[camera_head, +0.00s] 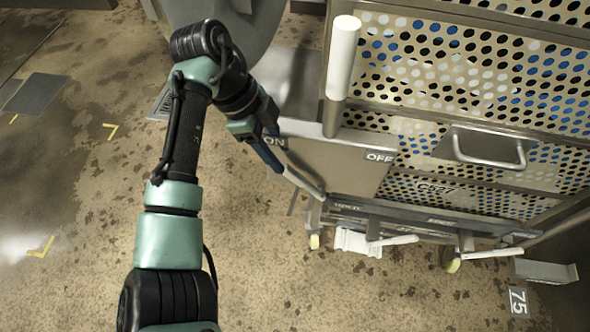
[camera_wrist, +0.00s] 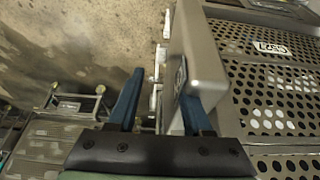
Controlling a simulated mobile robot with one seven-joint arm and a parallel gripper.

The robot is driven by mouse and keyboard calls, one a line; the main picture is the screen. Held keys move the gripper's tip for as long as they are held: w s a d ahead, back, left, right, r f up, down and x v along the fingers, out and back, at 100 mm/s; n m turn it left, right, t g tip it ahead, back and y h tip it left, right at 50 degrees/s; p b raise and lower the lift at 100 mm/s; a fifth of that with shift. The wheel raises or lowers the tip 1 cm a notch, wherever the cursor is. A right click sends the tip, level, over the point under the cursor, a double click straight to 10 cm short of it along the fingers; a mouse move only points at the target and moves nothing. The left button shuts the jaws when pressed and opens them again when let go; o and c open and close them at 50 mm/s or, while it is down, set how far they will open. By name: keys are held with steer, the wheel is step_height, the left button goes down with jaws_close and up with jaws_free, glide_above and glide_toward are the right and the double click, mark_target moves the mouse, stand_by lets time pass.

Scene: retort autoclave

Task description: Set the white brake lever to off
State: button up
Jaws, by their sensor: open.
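The white brake lever (camera_head: 342,60) stands upright, its thick white grip rising from a grey box (camera_head: 318,160). The box has an ON label (camera_head: 275,142) on the left and an OFF label (camera_head: 380,156) on the right; the lever's foot is between them. My gripper (camera_head: 274,163) is open at the ON end, low and left of the lever. In the wrist view my gripper (camera_wrist: 162,82) has its two blue fingers apart with nothing between them, the right one close against the grey box (camera_wrist: 205,55). I cannot pick out the lever there.
A cart with perforated panels (camera_head: 480,75) and a wire handle (camera_head: 490,160) fills the right. Slim white-ended rods (camera_head: 303,183) and (camera_head: 395,240) project near its underside. Yellow-edged wheels (camera_head: 453,265) are below. The stained floor at left is clear.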

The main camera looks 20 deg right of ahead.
mark_target(291, 170)
steer(key=x, duration=0.8)
steer(key=shift+d+f+b, duration=0.1)
steer(key=shift+f+b, duration=0.2)
jaws_close()
steer(key=shift+r, duration=0.1)
stand_by(0.9)
